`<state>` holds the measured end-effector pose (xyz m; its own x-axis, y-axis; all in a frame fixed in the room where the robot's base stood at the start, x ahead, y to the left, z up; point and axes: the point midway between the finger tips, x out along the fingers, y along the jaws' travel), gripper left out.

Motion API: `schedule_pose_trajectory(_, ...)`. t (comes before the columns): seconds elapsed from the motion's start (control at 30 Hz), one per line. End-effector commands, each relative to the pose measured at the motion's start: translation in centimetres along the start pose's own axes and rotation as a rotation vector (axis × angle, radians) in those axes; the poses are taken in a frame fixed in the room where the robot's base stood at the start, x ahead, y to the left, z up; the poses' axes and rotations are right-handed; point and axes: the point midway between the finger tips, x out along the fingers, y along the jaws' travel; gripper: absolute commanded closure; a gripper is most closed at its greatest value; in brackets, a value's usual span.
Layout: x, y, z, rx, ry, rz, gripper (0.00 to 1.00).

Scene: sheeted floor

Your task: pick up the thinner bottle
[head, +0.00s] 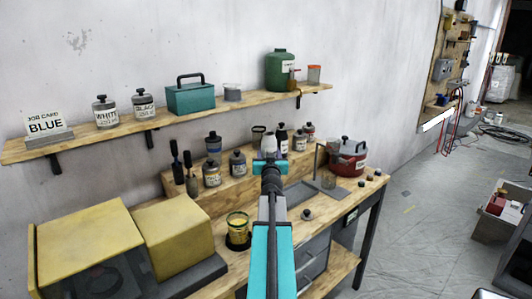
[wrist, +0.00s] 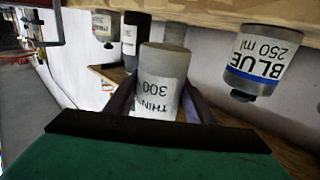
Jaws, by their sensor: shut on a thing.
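The thinner bottle (wrist: 162,75) is grey with a white label reading "THIN" and "300", upside down in the wrist view. My gripper (wrist: 160,108) is shut on it, with one dark finger on each side. In the head view my gripper (head: 270,165) is over the wooden riser at the back of the bench, and the pale bottle (head: 268,144) shows just beyond it. My arm hides its lower part there. I cannot tell whether its base touches the riser.
A dark bottle with a white label (head: 283,139) stands close to the right. Grey jars (head: 238,164) stand to the left, and a blue-labelled jar (wrist: 262,62) shows in the wrist view. A red pot (head: 347,158) is at the right. A loaded shelf (head: 180,117) runs above.

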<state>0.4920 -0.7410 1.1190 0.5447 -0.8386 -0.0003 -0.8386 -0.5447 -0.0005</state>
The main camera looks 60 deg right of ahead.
Motion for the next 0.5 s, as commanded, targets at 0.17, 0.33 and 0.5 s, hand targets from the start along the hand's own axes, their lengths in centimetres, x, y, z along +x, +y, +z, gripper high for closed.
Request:
schedule_pose_trajectory(0.17, -2.7, 0.9, -0.2, 0.000, 0.003, 0.002, 0.88)
schedule_pose_trajectory(0.33, -4.5, 1.5, -0.4, 0.000, 0.003, 0.002, 0.88)
schedule_pose_trajectory(0.5, -5.6, 1.9, -0.5, 0.000, 0.002, 0.001, 0.88)
